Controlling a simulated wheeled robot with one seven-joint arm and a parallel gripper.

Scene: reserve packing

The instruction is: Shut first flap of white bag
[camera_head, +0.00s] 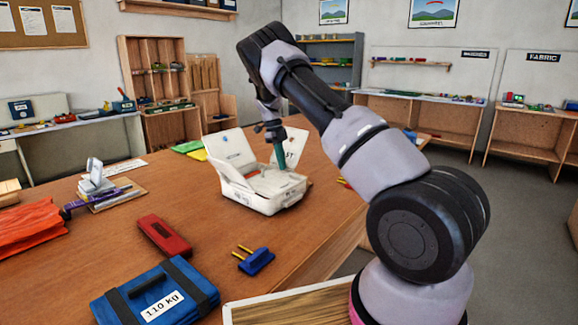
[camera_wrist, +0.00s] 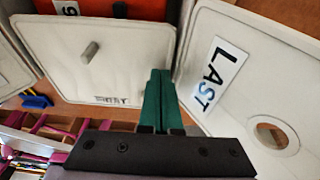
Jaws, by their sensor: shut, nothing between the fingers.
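The white bag (camera_head: 262,201) stands on the wooden table with pale panels raised at its back and left. A flap with a small grey knob, its label seeming to read FIRST, shows in the wrist view (camera_wrist: 60,60); it looks roughly flat over part of the opening. The flap marked LAST (camera_wrist: 246,70) stands open on the right, with a round hole in it; it also shows in the head view (camera_head: 293,147). My gripper (camera_head: 280,178) has green fingers, shut and empty, pointing down at the bag beside the first flap (camera_wrist: 157,72). I cannot tell whether they touch it.
An orange item with a white tag (camera_wrist: 68,8) shows past the flap. On the table are a blue case (camera_head: 155,298), a red case (camera_head: 164,236), a blue two-pronged piece (camera_head: 255,261) and orange cloth (camera_head: 32,228). Bare table lies left of the bag.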

